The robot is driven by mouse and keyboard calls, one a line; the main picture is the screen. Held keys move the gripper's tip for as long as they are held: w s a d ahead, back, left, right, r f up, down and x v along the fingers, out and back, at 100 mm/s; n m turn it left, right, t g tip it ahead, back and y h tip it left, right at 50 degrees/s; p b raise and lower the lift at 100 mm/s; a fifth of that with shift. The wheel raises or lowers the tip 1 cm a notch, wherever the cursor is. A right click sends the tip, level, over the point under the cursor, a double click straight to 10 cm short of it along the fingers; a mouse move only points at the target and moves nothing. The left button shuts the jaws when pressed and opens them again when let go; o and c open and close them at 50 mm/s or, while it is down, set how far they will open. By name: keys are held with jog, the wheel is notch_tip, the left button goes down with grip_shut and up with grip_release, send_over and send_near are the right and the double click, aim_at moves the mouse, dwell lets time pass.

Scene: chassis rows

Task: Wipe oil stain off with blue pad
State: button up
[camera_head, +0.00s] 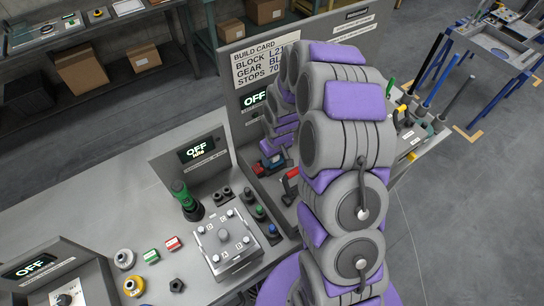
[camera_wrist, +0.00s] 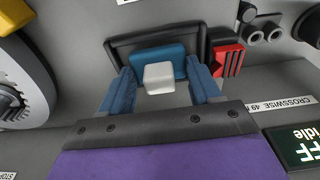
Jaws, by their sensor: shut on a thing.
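My gripper (camera_wrist: 162,88) shows in the wrist view with its two blue fingers on either side of a pale, whitish block. This block sits against a blue pad (camera_wrist: 172,55) and looks like its grip. My gripper is shut on this pad. The pad is at or just over a black-rimmed tray (camera_wrist: 120,43); I cannot tell whether it touches the tray. In the head view, my arm hides much of this spot. I cannot make out an oil stain in either view.
A red ribbed block (camera_wrist: 229,60) is right of the tray. A toothed gear wheel (camera_wrist: 22,85) is at the left. In the head view, a grey box with knobs (camera_head: 224,243) and a green-topped post (camera_head: 184,197) stand on the bench (camera_head: 100,215). A build-card panel (camera_head: 265,65) rises behind.

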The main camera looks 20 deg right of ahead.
jog(key=shift+d, duration=0.1)
jog(key=shift+d, duration=0.25)
jog(key=shift+s+a+f, duration=0.1)
jog(key=shift+s+a, duration=0.15)
jog(key=shift+a, duration=0.4)
jog(key=shift+d, duration=0.1)
jog(key=shift+w+d+f, duration=0.1)
jog(key=shift+w+d, duration=0.05)
jog(key=shift+d, duration=0.1)
jog(key=shift+d, duration=0.25)
jog(key=shift+a, duration=0.15)
